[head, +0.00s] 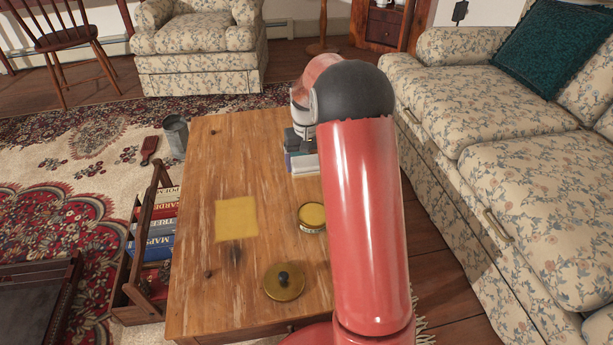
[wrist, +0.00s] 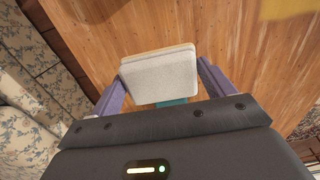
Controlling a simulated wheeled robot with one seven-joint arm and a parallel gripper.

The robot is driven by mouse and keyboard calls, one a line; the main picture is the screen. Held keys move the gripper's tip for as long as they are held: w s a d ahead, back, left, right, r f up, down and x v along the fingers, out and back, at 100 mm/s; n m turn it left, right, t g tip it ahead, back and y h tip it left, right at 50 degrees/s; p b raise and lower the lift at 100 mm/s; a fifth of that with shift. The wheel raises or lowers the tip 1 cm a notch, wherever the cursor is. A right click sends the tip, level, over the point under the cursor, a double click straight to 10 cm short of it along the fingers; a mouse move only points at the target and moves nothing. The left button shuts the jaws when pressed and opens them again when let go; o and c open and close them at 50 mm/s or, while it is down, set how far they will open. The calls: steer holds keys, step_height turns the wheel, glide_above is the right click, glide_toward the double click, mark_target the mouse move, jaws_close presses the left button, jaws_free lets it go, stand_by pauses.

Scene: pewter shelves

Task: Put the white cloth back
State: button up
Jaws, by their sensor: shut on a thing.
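My gripper (wrist: 160,72) is shut on a pale, rectangular folded piece that looks like the white cloth (wrist: 158,78), with one finger at each side of it. A tan edge shows along its far side and a bit of teal (wrist: 172,102) beside its near side; I cannot tell what the teal belongs to. In the head view my gripper (head: 296,140) is low over the right part of the wooden table (head: 215,160), partly hidden by my arm. A pale and blue-grey piece (head: 304,163) shows right below it; I cannot tell whether it touches the table.
A yellow cloth square (head: 237,218) lies flat on the table. An open round tin (head: 312,217) and a brass lid (head: 284,281) are near it. A wooden book carrier (head: 150,240) stands left of the table, a sofa (head: 500,150) to the right. The table's far left is clear.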

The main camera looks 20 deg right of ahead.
mark_target(306, 184)
steer(key=shift+f, duration=2.5)
steer(key=shift+f+b, duration=0.1)
steer(key=shift+b, duration=0.2)
steer(key=shift+f, duration=0.15)
steer(key=o, duration=0.8)
step_height(306, 184, up, 12)
steer(key=shift+r+p, duration=0.15)
steer(key=shift+p, duration=0.6)
steer(key=s+a+r+t, duration=0.1)
steer(key=s+a+r, duration=0.25)
steer(key=s, duration=0.35)
steer(key=s+a+r+n+t, duration=0.1)
steer(key=s+a+r+t, duration=0.15)
steer(key=s+r, duration=0.35)
steer(key=s+a+r, duration=0.4)
steer(key=s, duration=0.5)
steer(key=s+f, duration=0.1)
steer(key=s, duration=0.2)
steer(key=s+a+f+t, duration=0.1)
steer(key=s, duration=0.2)
steer(key=s+a+f+n+t, duration=0.1)
steer(key=s, duration=0.2)
steer(key=shift+s+f, duration=0.1)
steer(key=shift+s, duration=0.3)
